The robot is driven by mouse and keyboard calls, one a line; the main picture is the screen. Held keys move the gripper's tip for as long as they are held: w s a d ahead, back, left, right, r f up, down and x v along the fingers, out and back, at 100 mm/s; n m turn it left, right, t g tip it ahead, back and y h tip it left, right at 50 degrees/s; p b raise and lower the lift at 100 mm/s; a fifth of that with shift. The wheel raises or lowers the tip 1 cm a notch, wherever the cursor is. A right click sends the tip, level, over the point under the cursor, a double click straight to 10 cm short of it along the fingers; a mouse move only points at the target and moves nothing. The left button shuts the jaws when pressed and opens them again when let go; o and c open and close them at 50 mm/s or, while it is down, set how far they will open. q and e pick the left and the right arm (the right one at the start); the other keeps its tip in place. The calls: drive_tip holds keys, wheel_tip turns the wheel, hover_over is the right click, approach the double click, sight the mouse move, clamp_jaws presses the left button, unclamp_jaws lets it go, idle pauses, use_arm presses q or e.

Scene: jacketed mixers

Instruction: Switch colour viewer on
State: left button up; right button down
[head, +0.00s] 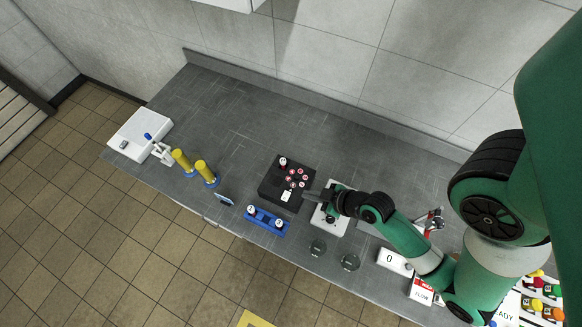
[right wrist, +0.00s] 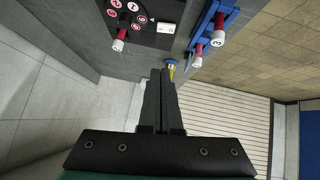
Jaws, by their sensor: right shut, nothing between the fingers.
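No thing in view is clearly labelled as the colour viewer. A black box (head: 270,192) with several red-and-white numbered circles and a white label stands mid-bench. A red vial with a white cap (head: 282,163) stands on it; the box also shows at the top of the right wrist view (right wrist: 160,38). A white device (head: 331,222) stands just right of it, partly hidden by my right gripper. My right gripper (head: 306,195) is shut and empty, its tips by the black box's right edge. The closed fingers show in the right wrist view (right wrist: 160,75). My left gripper is not in view.
A blue rack (head: 266,221) with white-capped vials stands near the front edge, beside a small blue-framed panel (head: 224,198). Two yellow cylinders (head: 182,161) and a white device (head: 139,133) stand left. The back bench is clear.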

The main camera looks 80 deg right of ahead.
drive_tip(key=shift+d+f, duration=0.1)
drive_tip(key=shift+d, duration=0.1)
drive_tip(key=b, duration=0.1)
hover_over(285, 191)
drive_tip(key=s+a, duration=0.2)
drive_tip(key=s, duration=0.1)
wheel_tip(285, 191, down, 6)
drive_tip(key=shift+s+f, duration=0.1)
drive_tip(key=shift+f, duration=0.15)
drive_tip(key=f, duration=0.2)
drive_tip(key=f+b, duration=0.1)
drive_tip(key=shift+w+d+f, duration=0.2)
drive_tip(key=shift+d+f, duration=0.25)
drive_tip(key=shift+f, duration=0.3)
